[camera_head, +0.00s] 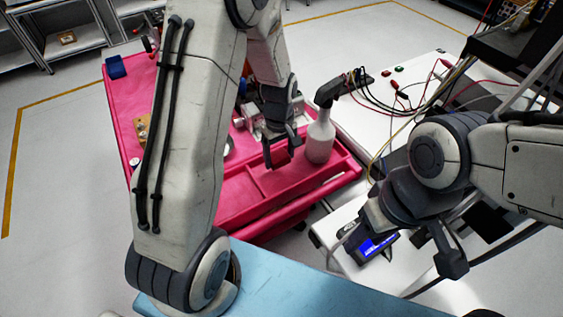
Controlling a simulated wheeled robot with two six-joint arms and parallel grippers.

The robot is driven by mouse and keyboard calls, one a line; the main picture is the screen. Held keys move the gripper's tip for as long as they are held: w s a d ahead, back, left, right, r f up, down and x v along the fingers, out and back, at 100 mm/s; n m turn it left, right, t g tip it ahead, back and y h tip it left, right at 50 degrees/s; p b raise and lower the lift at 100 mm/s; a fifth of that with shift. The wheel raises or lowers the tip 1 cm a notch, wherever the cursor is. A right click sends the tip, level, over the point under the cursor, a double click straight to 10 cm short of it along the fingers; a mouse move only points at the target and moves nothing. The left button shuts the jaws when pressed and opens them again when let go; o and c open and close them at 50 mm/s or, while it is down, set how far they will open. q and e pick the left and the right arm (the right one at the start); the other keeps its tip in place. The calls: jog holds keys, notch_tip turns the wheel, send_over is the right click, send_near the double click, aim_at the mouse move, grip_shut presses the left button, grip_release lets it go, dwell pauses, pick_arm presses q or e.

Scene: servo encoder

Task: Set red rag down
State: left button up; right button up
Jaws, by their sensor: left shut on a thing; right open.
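My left gripper (282,150) is shut on the red rag (280,158). It holds the rag over the front part of the pink cart top (232,197), just left of a white spray bottle. The rag is small in view and partly covered by the dark fingers. I cannot tell whether it touches the cart. My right gripper (398,262) is open at the lower right, away from the cart, with its fingers spread.
The white spray bottle (320,138) with a dark nozzle stands upright close to the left gripper. A device with a blue screen (378,246) shows by the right gripper. Cables cross the white table (418,68). A blue surface (290,285) lies in front.

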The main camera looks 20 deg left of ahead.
aim_at(282, 165)
pick_arm(q)
jog(key=shift+w+d+f, duration=0.15)
jog(key=shift+d+f, duration=0.1)
jog(key=shift+f, duration=1.95)
